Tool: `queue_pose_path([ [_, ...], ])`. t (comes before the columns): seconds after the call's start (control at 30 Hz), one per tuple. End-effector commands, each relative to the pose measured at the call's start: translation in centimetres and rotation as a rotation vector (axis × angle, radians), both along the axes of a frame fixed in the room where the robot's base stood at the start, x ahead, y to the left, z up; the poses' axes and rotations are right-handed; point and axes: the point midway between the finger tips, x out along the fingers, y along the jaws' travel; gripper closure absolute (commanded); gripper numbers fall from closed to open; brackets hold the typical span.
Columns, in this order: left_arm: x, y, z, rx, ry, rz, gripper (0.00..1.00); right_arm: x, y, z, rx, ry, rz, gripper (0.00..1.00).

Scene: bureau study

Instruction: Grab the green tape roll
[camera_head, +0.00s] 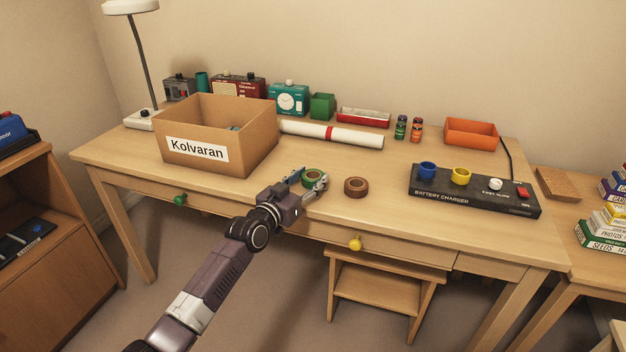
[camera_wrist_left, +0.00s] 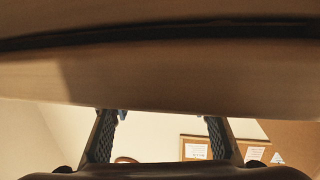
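The green tape roll (camera_head: 314,172) lies flat near the front edge of the desk, in the head view. My left gripper (camera_head: 311,181) reaches in over the front edge, with its two fingers apart at the near side of the roll. The fingers partly cover the roll; I cannot tell whether they touch it. In the left wrist view the fingers (camera_wrist_left: 160,128) stand wide apart, and I see no green roll between them. My right gripper is not in view.
A brown tape roll (camera_head: 356,187) lies just right of the green one. A cardboard box (camera_head: 258,148) labelled Kolvaran stands to the left. A white paper roll (camera_head: 350,137) lies behind, and a battery charger (camera_head: 470,198) sits to the right. A small stool (camera_head: 385,262) stands below the desk (camera_head: 395,235).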

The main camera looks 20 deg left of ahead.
Motion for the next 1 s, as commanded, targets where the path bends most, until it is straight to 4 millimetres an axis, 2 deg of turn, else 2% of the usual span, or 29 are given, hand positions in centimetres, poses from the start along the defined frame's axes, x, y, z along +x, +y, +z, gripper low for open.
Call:
queue_pose_path([
  [0.03, 0.0, 0.0, 0.0, 0.0, 0.0, 0.0, 0.67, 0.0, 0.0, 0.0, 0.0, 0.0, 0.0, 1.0],
  [0.17, 0.0, 0.0, 0.0, 0.0, -0.001, 0.0, 0.79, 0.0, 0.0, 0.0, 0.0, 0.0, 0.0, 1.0],
  [0.47, 0.0, 0.0, 0.6, 0.0, -0.002, 0.0, 0.8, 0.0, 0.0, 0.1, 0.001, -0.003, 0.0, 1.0],
  [0.67, 0.0, 0.0, 3.2, -0.001, -0.004, 0.0, 0.8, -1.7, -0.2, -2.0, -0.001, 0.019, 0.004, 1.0],
  [1.0, 0.0, 0.0, 8.9, 0.001, -0.003, 0.0, 0.8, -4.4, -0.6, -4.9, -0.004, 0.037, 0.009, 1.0],
])
